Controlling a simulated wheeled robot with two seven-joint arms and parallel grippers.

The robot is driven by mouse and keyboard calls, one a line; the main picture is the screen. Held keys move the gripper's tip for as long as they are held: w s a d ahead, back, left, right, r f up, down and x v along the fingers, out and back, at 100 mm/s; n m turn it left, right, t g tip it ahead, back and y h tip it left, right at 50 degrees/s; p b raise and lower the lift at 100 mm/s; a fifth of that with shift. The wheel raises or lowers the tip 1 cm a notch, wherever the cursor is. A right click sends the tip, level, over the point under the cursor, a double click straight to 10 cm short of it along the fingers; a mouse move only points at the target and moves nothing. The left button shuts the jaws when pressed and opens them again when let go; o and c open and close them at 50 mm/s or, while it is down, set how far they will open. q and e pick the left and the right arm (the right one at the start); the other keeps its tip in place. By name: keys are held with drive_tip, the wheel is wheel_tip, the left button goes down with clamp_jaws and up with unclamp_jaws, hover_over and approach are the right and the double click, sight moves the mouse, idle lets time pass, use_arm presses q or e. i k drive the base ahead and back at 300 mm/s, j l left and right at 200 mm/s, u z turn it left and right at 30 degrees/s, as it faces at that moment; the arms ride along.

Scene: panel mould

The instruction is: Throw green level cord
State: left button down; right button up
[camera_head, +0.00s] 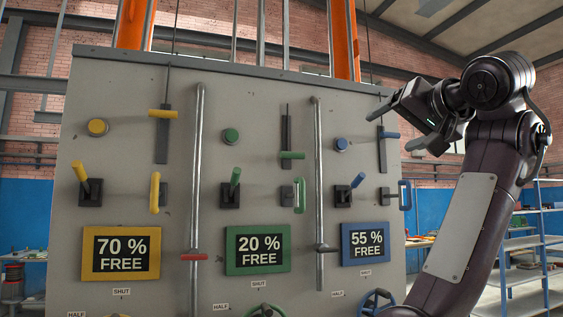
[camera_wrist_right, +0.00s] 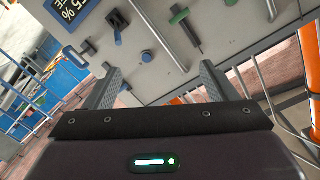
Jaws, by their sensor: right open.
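The grey panel (camera_head: 215,85) has a green set in its middle column. A green handle bar (camera_head: 292,155) crosses a dark vertical slot with a thin dark line rising above it. A green-tipped lever (camera_head: 235,178) leans up from a black base to its left, below a round green button (camera_head: 231,135). My right gripper (camera_head: 405,124) is open and empty at the panel's upper right, near the blue bar (camera_head: 389,135). In the right wrist view its fingers (camera_wrist_right: 162,68) are spread apart before the panel, with a green bar (camera_wrist_right: 180,15) beyond. My left gripper is out of view.
Yellow controls (camera_head: 163,113) stand left and blue controls (camera_head: 358,180) right of the green ones. Two vertical metal rods (camera_head: 318,190) stand out from the panel between the columns. A green-framed sign (camera_head: 258,250) reads 20 % FREE. Shelves (camera_head: 540,240) stand at the right.

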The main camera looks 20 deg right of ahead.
sight(287, 154)
drive_tip(key=i, duration=1.35)
